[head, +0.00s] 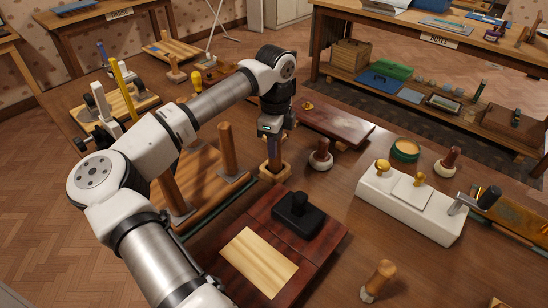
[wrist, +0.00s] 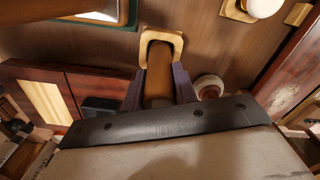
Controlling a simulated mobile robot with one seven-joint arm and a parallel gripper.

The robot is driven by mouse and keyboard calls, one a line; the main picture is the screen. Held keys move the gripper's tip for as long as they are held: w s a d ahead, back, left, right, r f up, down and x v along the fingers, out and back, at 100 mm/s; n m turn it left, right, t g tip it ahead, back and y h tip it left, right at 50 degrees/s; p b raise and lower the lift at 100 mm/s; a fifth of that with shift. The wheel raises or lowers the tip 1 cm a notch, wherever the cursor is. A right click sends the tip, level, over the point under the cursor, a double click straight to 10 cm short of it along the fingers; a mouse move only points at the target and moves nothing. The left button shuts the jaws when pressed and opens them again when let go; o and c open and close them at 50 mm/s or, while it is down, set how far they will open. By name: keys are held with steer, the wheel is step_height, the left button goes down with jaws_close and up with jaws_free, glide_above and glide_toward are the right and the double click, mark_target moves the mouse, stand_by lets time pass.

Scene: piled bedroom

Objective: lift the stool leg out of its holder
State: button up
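The stool leg (head: 272,151) is a brown wooden post standing upright in a small square light-wood holder (head: 284,170). My gripper (head: 271,143) points down over it, with its fingers around the leg's upper part. In the wrist view, the leg (wrist: 158,78) lies between the two dark fingers, which appear to touch it on both sides. The holder's square rim (wrist: 178,42) shows around the leg's lower end, beyond the fingertips. My gripper hides the leg's top in the head view.
A wooden board with upright posts (head: 229,148) stands close left. A dark red board (head: 329,243) with a black block (head: 297,212) lies in front. A round-knobbed stamp (head: 321,155) stands close right, and a dark board (head: 337,124) lies behind. A white block (head: 413,207) is further right.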

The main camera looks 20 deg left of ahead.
jaws_close()
steer(key=shift+r, duration=0.8)
steer(key=shift+r+p, duration=2.85)
steer(key=shift+r, duration=2.5)
